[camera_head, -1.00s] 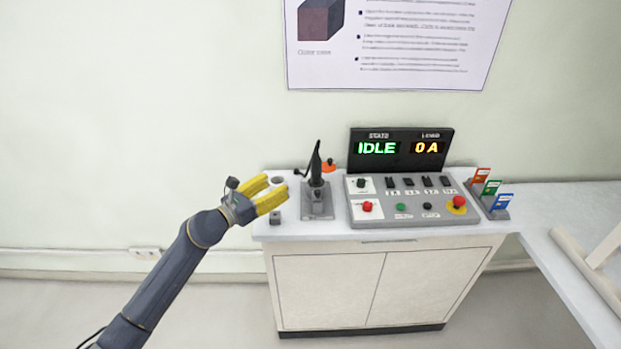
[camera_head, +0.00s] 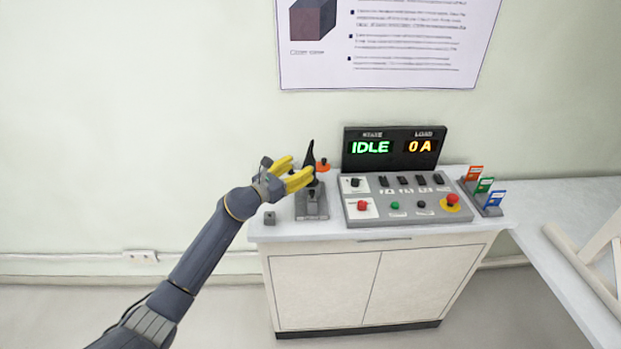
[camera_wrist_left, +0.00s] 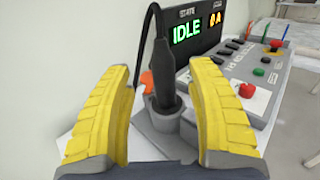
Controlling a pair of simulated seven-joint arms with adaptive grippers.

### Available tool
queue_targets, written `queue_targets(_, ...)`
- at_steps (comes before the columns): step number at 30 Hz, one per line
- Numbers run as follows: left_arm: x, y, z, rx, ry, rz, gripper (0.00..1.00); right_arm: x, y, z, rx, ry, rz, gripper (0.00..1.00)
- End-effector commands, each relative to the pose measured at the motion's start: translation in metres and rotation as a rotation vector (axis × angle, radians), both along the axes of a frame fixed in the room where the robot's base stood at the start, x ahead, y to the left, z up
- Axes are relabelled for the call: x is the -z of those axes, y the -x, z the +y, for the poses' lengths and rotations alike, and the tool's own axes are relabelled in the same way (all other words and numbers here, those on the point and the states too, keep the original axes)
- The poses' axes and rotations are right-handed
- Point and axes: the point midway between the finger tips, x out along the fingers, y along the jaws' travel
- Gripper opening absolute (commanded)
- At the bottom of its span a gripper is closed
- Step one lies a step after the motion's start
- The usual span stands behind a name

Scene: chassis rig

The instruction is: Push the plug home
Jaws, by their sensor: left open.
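The black plug (camera_wrist_left: 162,75) stands upright in a grey socket base (camera_wrist_left: 165,120) in the left wrist view, with a cable rising from its top. In the head view the plug (camera_head: 309,154) shows partly behind my fingers, above the base (camera_head: 312,205) on the cabinet top. My left gripper (camera_head: 300,172) is open with yellow fingers. In the left wrist view its fingers (camera_wrist_left: 160,95) stand either side of the plug, apart from it. How deep the plug sits is hard to tell. My right gripper is not in view.
A control panel (camera_head: 408,207) with buttons stands right of the base, its display (camera_head: 393,148) reading IDLE and 0 A. An orange part (camera_head: 322,165) is behind the plug. Coloured tags (camera_head: 484,186) stand at the right.

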Motion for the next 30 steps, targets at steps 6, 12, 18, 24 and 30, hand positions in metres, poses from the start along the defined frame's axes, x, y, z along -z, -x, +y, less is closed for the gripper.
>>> queue_targets(6, 0.001, -0.007, -0.007, 0.000, 0.001, 0.001, 0.57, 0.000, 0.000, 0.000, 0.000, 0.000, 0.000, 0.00)
queue_targets(12, 0.003, -0.023, -0.027, 0.000, 0.003, 0.001, 0.57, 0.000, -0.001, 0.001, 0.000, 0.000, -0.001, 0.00)
queue_targets(18, 0.003, -0.035, -0.037, 0.000, 0.001, 0.001, 0.57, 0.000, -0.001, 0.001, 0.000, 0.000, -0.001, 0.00)
queue_targets(24, 0.003, -0.039, -0.039, 0.000, 0.000, 0.000, 0.57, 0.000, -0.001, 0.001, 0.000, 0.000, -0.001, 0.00)
queue_targets(30, 0.003, -0.038, -0.039, 0.000, 0.000, 0.000, 0.55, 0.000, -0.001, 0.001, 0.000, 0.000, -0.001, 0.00)
